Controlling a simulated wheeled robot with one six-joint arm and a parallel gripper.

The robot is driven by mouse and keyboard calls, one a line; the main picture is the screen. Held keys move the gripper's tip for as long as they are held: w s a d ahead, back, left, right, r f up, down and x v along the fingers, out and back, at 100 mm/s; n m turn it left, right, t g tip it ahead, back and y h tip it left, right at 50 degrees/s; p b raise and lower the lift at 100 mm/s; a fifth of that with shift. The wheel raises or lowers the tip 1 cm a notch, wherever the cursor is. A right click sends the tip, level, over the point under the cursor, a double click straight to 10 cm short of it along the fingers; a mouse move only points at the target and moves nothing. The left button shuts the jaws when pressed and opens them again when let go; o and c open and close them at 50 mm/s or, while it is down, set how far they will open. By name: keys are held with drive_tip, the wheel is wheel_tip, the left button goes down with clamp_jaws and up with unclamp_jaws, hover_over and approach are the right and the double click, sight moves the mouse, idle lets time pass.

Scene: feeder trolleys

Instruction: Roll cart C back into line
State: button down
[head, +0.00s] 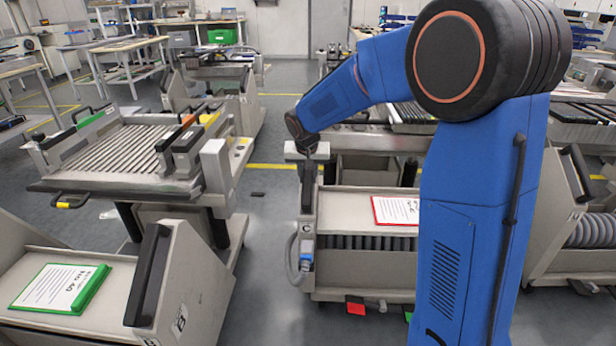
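A grey cart, which I take to be cart C (340,212), stands in the middle behind my blue arm. It carries a red-framed white card (396,210) and has a dark upright handle (307,188) at its left end. My gripper (307,156) points down at the top of this handle, by the cart's left post. Its fingers are small and dark against the handle, so I cannot tell whether they are open or around it. My arm hides the cart's right part.
A cart marked B (178,318) with a green-framed card (62,288) stands near left, a roller tray (118,150) above it. Another cart (560,215) stands at right. A red tab (356,308) and a green tab (408,314) show below the middle cart.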

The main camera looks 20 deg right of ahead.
drive_tip(key=shift+w+d+r, duration=0.1)
drive_tip(key=shift+w+d, duration=0.15)
drive_tip(key=shift+w, duration=0.6)
drive_tip(key=c, duration=1.4)
unclamp_jaws()
drive_tip(key=shift+c, duration=0.2)
drive_tip(key=v, duration=1.7)
drive_tip(key=shift+s, duration=0.15)
drive_tip(key=shift+r, duration=0.1)
